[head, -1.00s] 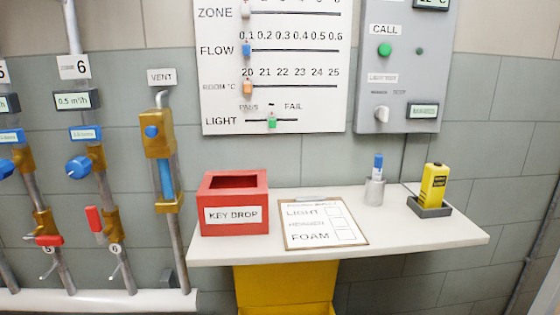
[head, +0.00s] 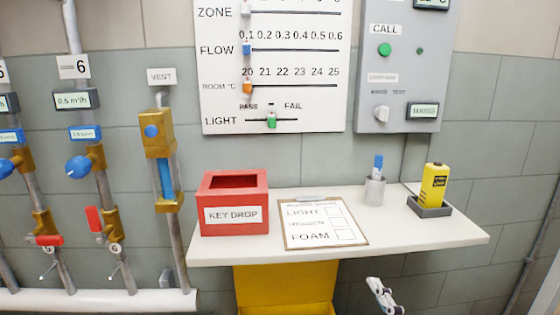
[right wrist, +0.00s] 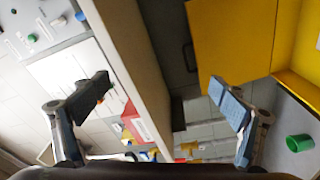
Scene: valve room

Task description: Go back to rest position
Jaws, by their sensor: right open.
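My right gripper (head: 385,297) shows only in part at the bottom of the head view, in front of the wall just below the white shelf. In the right wrist view it is open, with its two fingers (right wrist: 162,98) wide apart and nothing between them. It looks apart from the shelf. My left gripper is not in view.
The white shelf (head: 400,240) holds a red key drop box (head: 235,205), a clipboard (head: 322,222), a marker in a cup (head: 375,185) and a yellow device (head: 433,186). Pipes with valves (head: 80,166) stand at left. A green cup (right wrist: 300,143) shows in the wrist view.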

